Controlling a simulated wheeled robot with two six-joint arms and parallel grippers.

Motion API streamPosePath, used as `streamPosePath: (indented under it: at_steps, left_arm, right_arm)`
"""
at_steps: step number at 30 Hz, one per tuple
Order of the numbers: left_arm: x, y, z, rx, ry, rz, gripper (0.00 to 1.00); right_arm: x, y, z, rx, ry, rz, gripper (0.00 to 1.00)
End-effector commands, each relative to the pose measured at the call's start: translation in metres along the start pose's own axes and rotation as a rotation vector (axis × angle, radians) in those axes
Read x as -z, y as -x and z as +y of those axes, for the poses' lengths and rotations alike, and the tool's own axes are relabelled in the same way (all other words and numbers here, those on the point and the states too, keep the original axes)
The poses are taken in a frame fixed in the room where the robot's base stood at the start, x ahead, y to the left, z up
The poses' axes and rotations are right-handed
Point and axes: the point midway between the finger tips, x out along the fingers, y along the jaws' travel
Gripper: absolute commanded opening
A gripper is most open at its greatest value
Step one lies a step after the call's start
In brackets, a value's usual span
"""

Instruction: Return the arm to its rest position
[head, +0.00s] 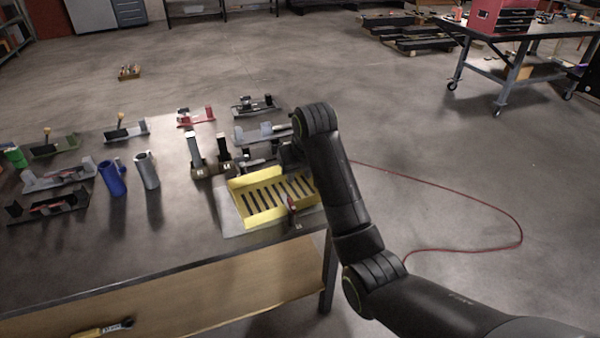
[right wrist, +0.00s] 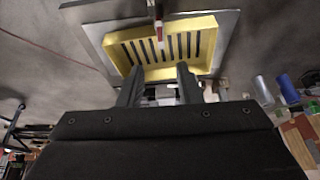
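My right arm reaches in from the lower right in the head view. Its gripper (head: 289,156) is above the far edge of a yellow slotted tray (head: 236,186), partly hidden by the arm. In the right wrist view the two dark fingers (right wrist: 160,70) stand apart with nothing seen held between them. The yellow tray (right wrist: 112,48) lies beyond the fingertips there. A small red object (head: 292,204) is at the tray's near right side; it also shows in the right wrist view (right wrist: 158,30). My left gripper is out of view.
On the dark table (head: 180,235) stand a blue cylinder (head: 112,178), a grey cylinder (head: 147,171), and several small fixtures, one red (head: 195,118). A red cable (head: 490,207) lies on the open floor at right. A wheeled bench (head: 540,35) is farther back.

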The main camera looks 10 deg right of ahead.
Motion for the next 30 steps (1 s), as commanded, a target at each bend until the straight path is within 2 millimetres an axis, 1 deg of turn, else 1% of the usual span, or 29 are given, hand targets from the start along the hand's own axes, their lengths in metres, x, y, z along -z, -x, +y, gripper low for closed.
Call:
streamPosePath:
  at_steps: [8,11,14,15,17,18,20,21,23,24,26,27,29,30]
  left_arm:
    - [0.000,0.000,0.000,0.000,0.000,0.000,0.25]
    - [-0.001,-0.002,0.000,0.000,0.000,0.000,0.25]
    - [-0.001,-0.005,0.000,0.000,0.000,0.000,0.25]
    - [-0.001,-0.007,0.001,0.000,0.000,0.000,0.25]
    - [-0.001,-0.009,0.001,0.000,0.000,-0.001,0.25]
    - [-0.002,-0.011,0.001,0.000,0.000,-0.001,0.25]
    - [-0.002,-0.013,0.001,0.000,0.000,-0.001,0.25]
    - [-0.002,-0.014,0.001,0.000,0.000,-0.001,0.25]
    - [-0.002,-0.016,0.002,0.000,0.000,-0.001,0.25]
    - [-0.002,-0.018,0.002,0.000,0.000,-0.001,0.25]
    - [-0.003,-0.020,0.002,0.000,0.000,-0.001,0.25]
    - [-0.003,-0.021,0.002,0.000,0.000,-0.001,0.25]
    - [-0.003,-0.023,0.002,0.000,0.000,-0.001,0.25]
    - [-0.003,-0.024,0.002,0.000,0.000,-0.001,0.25]
  right_arm:
    - [-0.001,-0.002,0.001,0.000,-0.001,-0.001,0.32]
    - [-0.010,-0.021,0.006,-0.001,-0.011,-0.013,0.32]
    - [-0.033,-0.064,0.018,-0.003,-0.033,-0.033,0.32]
    - [-0.046,-0.087,0.024,-0.005,-0.045,-0.043,0.32]
    - [-0.071,-0.124,0.034,-0.007,-0.064,-0.057,0.32]
    - [-0.090,-0.148,0.040,-0.010,-0.076,-0.067,0.32]
    - [-0.121,-0.183,0.050,-0.015,-0.094,-0.082,0.32]
    - [-0.143,-0.204,0.055,-0.019,-0.105,-0.091,0.32]
    - [-0.177,-0.234,0.063,-0.024,-0.121,-0.104,0.32]
    - [-0.202,-0.253,0.068,-0.029,-0.132,-0.114,0.32]
    - [-0.240,-0.278,0.075,-0.037,-0.146,-0.128,0.32]
    - [-0.266,-0.294,0.079,-0.042,-0.155,-0.137,0.32]
    - [-0.307,-0.315,0.084,-0.049,-0.169,-0.152,0.32]
    - [-0.335,-0.327,0.087,-0.055,-0.177,-0.160,0.32]
